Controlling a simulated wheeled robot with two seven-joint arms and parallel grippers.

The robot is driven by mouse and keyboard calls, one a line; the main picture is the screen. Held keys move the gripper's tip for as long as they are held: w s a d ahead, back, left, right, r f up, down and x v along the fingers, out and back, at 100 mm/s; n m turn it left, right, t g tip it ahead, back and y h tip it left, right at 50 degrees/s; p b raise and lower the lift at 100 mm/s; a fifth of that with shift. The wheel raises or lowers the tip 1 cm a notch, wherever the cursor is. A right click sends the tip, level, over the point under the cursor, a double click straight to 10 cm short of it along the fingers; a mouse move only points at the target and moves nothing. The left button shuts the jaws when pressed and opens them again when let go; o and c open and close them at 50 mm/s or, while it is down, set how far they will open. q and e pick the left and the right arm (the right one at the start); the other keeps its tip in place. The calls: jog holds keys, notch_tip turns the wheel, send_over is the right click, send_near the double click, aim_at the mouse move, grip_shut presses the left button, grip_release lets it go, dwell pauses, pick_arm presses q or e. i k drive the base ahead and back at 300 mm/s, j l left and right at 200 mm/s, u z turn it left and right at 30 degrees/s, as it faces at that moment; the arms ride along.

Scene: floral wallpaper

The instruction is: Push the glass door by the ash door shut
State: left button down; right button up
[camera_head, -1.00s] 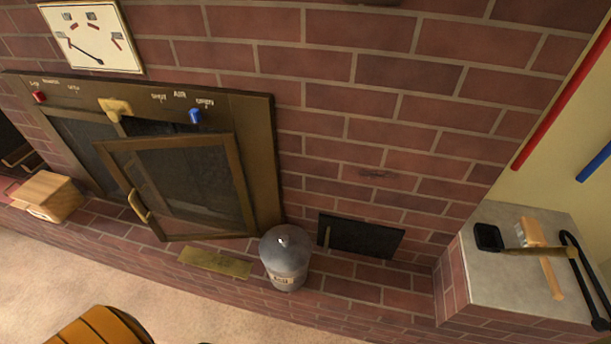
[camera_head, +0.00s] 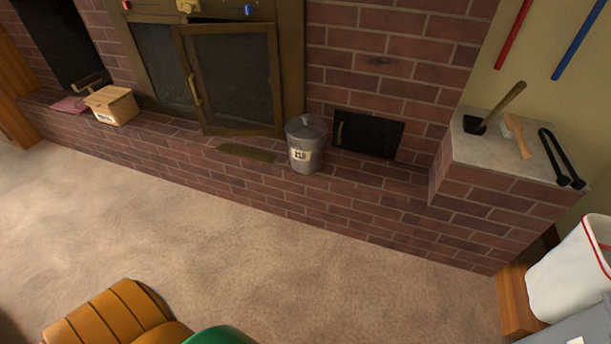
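The glass door (camera_head: 233,80) has a bronze frame, dark glass and a brass handle (camera_head: 194,88) on its left edge. It stands ajar, swung out from the brass-coloured fireplace surround (camera_head: 290,60), with its right side by the surround. The small black ash door (camera_head: 368,134) is set low in the brick wall, to the right of the glass door. A grey lidded canister (camera_head: 304,146) stands on the brick hearth between the two doors. Neither of my grippers shows in the head view.
The raised brick hearth (camera_head: 270,195) runs along the wall. A wooden box (camera_head: 112,105) sits on its left. A shovel, brush and tongs (camera_head: 560,158) lie on the grey ledge (camera_head: 475,150). A white bin (camera_head: 572,272) is at right. An orange ribbed object (camera_head: 110,318) is in front; the carpet between is clear.

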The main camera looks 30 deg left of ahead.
aim_at(178, 32)
jog(key=u, duration=1.55)
jog(key=k, duration=0.05)
